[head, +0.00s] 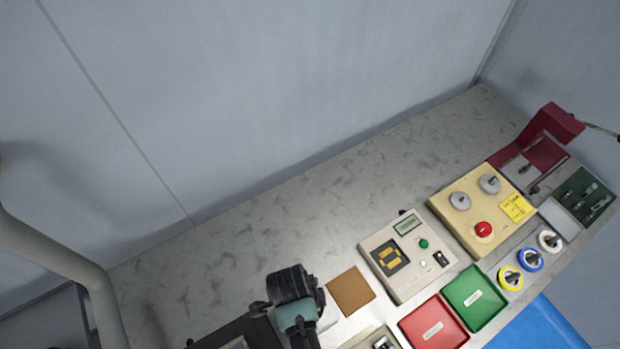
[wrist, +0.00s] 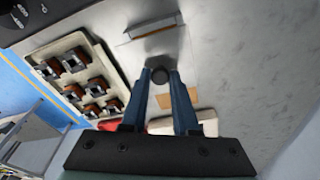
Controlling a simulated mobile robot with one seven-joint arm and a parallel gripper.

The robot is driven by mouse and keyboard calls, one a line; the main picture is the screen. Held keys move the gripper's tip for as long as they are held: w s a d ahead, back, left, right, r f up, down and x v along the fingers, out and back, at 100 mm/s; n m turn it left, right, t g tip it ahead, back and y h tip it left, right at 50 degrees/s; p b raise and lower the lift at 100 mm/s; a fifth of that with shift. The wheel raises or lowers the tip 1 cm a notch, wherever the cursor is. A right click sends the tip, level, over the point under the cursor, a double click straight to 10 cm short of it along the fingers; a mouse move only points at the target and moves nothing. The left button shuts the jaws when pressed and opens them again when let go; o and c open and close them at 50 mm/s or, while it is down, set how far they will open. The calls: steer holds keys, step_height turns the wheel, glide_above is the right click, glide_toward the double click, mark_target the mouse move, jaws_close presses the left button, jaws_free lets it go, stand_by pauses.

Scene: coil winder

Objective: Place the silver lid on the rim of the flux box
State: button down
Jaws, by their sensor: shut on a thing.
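In the wrist view, my gripper (wrist: 161,78) has its two blue fingers closed on a small dark round knob (wrist: 159,75). The knob appears to belong to the silver lid; its plate is hard to separate from the bright metal bench behind. I cannot tell how far the lid is above the bench. In the head view, my dark and teal wrist shows at the bottom, and the fingers, lid and box are hidden or out of frame.
A cream tray with several coils (wrist: 85,75) is left of the fingers. A brown mat (head: 351,290) lies right of my wrist. A meter panel (head: 409,256), a red tray (head: 434,324), a green tray (head: 475,299) and a control box (head: 480,210) stand farther right. The back of the bench is clear.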

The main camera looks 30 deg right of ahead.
steer(key=shift+f, duration=2.05)
steer(key=shift+f, duration=0.25)
steer(key=c, duration=0.7)
jaws_free()
steer(key=shift+r, duration=0.15)
